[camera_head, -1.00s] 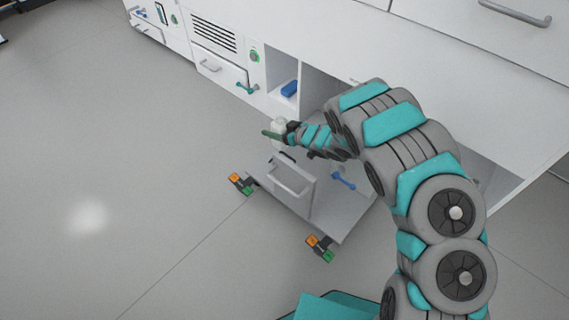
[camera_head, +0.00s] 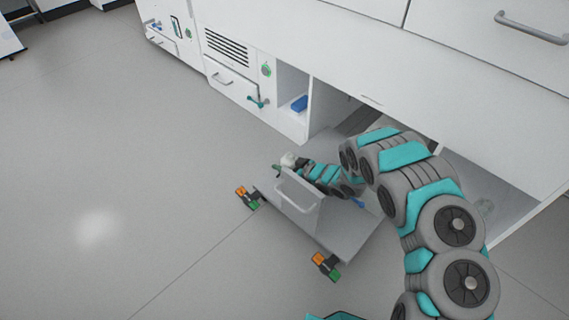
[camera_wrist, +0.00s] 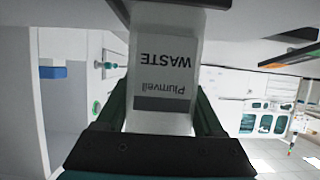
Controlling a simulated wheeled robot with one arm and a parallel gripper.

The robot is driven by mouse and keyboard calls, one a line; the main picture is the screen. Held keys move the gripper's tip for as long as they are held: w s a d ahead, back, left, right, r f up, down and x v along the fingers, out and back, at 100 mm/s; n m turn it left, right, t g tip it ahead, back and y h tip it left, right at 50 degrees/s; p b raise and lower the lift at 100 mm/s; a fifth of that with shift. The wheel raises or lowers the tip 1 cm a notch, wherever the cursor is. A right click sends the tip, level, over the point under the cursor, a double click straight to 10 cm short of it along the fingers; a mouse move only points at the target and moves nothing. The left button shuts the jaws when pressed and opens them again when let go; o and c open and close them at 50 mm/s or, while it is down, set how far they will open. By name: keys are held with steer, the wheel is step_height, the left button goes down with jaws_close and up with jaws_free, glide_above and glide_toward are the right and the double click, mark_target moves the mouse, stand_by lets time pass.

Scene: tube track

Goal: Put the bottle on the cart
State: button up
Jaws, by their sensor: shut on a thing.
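A white bottle (camera_wrist: 165,70) with a "Plumveil WASTE" label fills the middle of the wrist view, upside down in that picture. My gripper (camera_wrist: 165,115) is shut on it, with one dark green finger on each side. In the head view the bottle (camera_head: 288,160) shows small and pale at the tip of my gripper (camera_head: 283,167), over the far left end of the cart. I cannot tell whether the bottle touches the cart.
A white cabinet row stands behind the cart, with an open bay beside it and a blue object (camera_head: 300,103) in a cubby. Orange and green cart corners (camera_head: 326,265) stick out at the front. A blue item (camera_head: 358,203) lies near my arm. The floor at left is clear.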

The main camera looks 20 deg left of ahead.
steer(key=o, duration=1.3)
steer(key=shift+o, duration=0.2)
steer(key=shift+r, duration=0.15)
steer(key=p+v, duration=0.1)
steer(key=v, duration=1.1)
